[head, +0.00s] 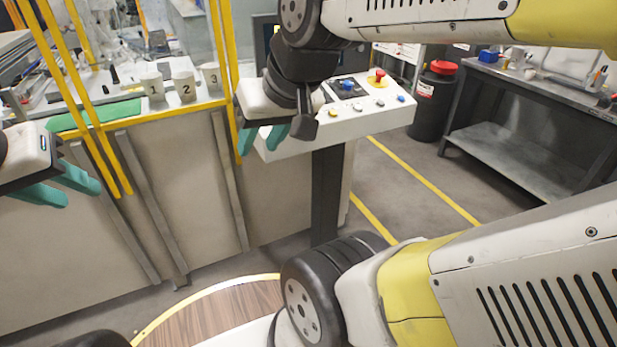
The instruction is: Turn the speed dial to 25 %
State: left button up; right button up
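The control panel (345,126) is a white sloped box on a dark post, right of centre. A blue knob (347,85) sits on a dark plate on it and looks like the speed dial; its scale and setting are too small to read. My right gripper (257,152) has two teal fingers pointing down with a gap between them, in front of the panel's left end. It appears empty, and it and its arm hide the panel's left part. My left gripper (82,197) is at the far left, its teal fingers apart and empty, away from the panel.
The panel also carries a red emergency button (378,75) and a row of small coloured buttons (357,107). Yellow posts (80,100) and cups numbered 1 to 3 (184,88) stand left. A black bin (434,108) and metal workbench (520,100) stand right.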

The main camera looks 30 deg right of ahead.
aim_at(348, 85)
jog(key=z, duration=1.3)
jog(key=i+l, duration=0.1)
jog(key=i, duration=0.55)
jog(key=i+u, duration=0.1)
jog(key=i, duration=0.55)
